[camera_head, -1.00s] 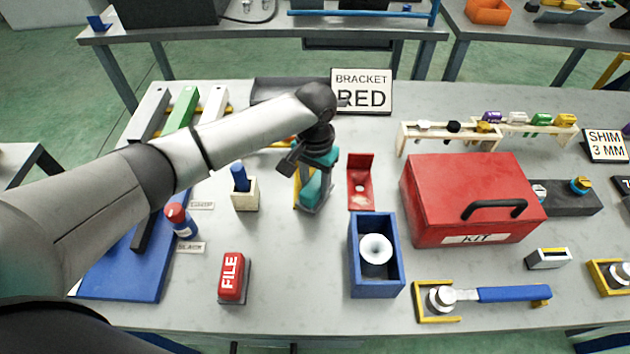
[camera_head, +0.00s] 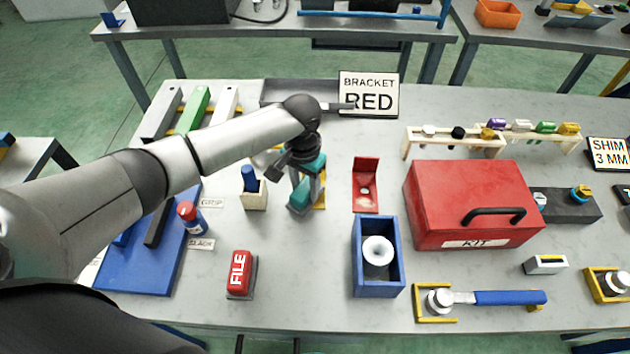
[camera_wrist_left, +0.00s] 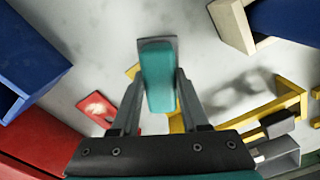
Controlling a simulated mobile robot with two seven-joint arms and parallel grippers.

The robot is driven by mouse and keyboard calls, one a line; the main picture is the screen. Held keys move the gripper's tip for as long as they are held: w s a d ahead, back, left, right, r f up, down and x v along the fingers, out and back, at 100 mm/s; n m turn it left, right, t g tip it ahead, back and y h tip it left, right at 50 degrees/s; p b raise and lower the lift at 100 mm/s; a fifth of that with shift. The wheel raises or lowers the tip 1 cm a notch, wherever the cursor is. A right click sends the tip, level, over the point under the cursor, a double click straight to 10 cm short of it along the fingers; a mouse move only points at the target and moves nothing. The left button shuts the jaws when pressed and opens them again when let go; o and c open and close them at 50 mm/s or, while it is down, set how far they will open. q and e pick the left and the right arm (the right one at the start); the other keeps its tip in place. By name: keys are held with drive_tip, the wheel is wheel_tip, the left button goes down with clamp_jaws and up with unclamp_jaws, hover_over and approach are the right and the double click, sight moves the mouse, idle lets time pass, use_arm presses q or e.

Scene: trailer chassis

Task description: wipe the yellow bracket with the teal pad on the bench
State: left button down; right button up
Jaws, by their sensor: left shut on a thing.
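My left gripper (camera_head: 307,188) points down over the bench and is shut on the teal pad (camera_head: 300,198). In the left wrist view, the pad (camera_wrist_left: 158,78) sits between the two fingers, with a grey plate at its far end. The yellow bracket (camera_head: 320,196) shows just right of the pad in the head view, mostly hidden behind the gripper. In the left wrist view, parts of the yellow bracket (camera_wrist_left: 175,123) show beside and behind the pad. I cannot tell whether the pad touches it. My right gripper is not in view.
A red bracket (camera_head: 366,187) stands close on the right, beside a blue box (camera_head: 378,288) and the red KIT case (camera_head: 470,195). A wooden block with a blue peg (camera_head: 252,192) stands close on the left. A "BRACKET RED" sign (camera_head: 369,94) stands behind. Bare bench lies in front.

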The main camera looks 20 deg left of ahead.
sight(321, 202)
use_arm(q)
drive_tip(key=shift+a, duration=0.2)
drive_tip(key=shift+f+p, duration=0.1)
drive_tip(key=shift+p, duration=0.3)
drive_tip(key=shift+w+d+f, duration=0.15)
drive_tip(key=shift+d, duration=0.7)
drive_tip(key=shift+w+d+f, duration=0.1)
drive_tip(key=shift+w+d, duration=0.05)
drive_tip(key=shift+d, duration=0.65)
drive_tip(key=shift+d+f, duration=0.1)
drive_tip(key=shift+d, duration=0.25)
wheel_tip(321, 202, up, 6)
drive_tip(key=p, duration=0.7)
drive_tip(key=shift+w, duration=0.2)
drive_tip(key=shift+r, duration=0.2)
